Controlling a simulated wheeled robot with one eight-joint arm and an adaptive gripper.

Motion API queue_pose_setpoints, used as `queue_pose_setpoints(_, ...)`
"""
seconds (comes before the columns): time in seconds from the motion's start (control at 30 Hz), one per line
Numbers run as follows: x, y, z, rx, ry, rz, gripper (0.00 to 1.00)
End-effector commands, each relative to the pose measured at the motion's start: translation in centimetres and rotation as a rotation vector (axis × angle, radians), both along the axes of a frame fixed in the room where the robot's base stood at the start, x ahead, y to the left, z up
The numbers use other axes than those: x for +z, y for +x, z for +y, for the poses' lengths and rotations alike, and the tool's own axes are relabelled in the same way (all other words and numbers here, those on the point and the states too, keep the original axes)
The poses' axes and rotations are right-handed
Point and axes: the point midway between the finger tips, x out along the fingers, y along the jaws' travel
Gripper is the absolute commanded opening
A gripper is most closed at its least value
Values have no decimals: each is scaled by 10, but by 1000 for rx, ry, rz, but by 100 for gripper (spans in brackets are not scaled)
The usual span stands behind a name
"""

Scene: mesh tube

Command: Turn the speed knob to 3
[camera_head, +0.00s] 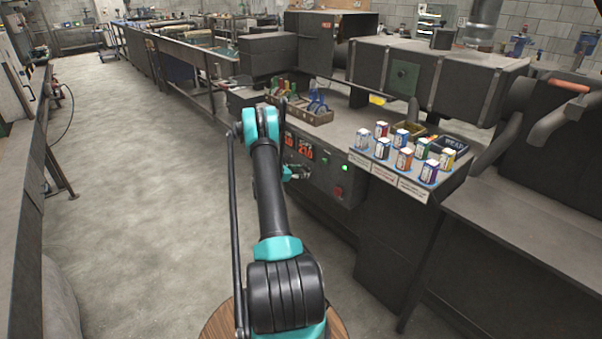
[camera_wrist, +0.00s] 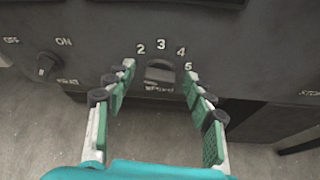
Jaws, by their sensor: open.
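In the wrist view the speed knob (camera_wrist: 160,72) is a dark round knob on the black panel, with the white numbers 2, 3, 4 and 5 in an arc around it. Where its pointer stands is too dark to tell. The label below it is small and hard to read. My gripper (camera_wrist: 158,84) is open, its green-padded fingers to the left and right of the knob. A gap shows between each finger and the knob. In the head view my gripper (camera_head: 297,173) is small at the front of the control panel (camera_head: 322,182), partly hidden by my arm; the knob cannot be made out there.
A second knob (camera_wrist: 46,66) marked OFF and ON sits left on the panel. In the head view the panel has red digits (camera_head: 305,151), a green light (camera_head: 345,168) and a red button (camera_head: 337,191). Several small cartons stand on the right worktop. The floor (camera_head: 130,200) at left is clear.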

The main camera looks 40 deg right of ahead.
Motion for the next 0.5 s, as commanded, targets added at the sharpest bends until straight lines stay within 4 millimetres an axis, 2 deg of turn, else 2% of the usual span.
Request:
queue_pose_setpoints(0.33,-2,1,-4,0,0,0,53)
queue_pose_setpoints(0.5,-2,1,-4,0,0,0,34)
